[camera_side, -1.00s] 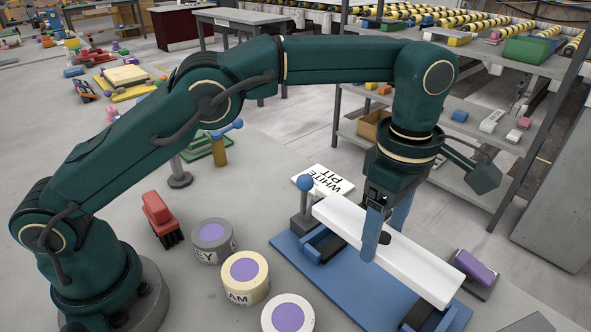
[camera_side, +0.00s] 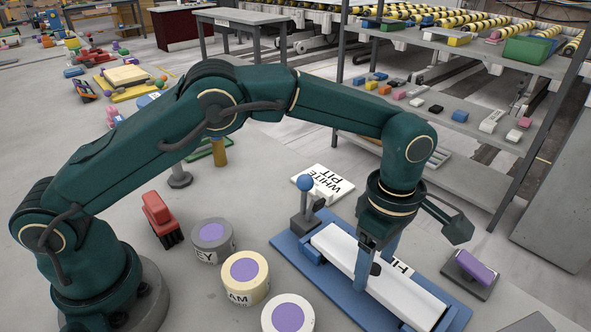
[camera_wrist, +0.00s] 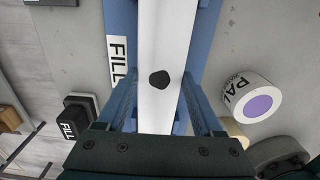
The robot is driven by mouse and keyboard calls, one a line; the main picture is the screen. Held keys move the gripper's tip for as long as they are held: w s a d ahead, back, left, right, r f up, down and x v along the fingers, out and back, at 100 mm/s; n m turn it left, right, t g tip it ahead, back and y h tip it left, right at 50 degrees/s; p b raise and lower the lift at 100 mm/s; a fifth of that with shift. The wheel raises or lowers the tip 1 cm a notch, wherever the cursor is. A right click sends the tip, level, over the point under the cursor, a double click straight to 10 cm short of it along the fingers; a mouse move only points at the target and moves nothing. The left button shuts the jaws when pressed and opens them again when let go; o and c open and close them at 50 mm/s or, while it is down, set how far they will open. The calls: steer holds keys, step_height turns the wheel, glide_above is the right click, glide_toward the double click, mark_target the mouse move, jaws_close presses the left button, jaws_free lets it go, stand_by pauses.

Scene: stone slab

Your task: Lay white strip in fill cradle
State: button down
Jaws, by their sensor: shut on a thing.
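The white strip (camera_side: 335,247) is long and flat, with a dark spot near its middle. My gripper (camera_side: 374,272) is shut on it from above, one finger on each long side. The blue fill cradle (camera_side: 288,245) lies under the strip. The strip is low along the cradle, near its end supports; I cannot tell whether it rests fully on them. In the wrist view the white strip (camera_wrist: 166,35) runs between the fingers of my gripper (camera_wrist: 160,102), with the blue cradle (camera_wrist: 122,22) showing on both sides and a FILL label beside it.
A blue-knobbed lever (camera_side: 305,190) stands at the cradle's far left end. A WHITE PIT sign (camera_side: 322,183) lies behind it. Several purple-topped cans, including the cream one (camera_side: 246,282), stand left of the cradle. A purple block on a dark pad (camera_side: 474,268) lies to the right.

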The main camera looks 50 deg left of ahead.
mark_target(374, 270)
steer(key=shift+c, duration=0.2)
jaws_free()
steer(key=shift+f, duration=0.1)
step_height(374, 270, up, 8)
steer(key=shift+f, duration=0.15)
steer(key=s+a+r+m+t, duration=0.2)
steer(key=s+a+r+m, duration=0.2)
steer(key=a+r+m, duration=0.5)
steer(key=s+a+f+m+t, duration=0.3)
steer(key=s+a+m, duration=0.6)
steer(key=s, duration=0.3)
steer(key=shift+f+t, duration=0.3)
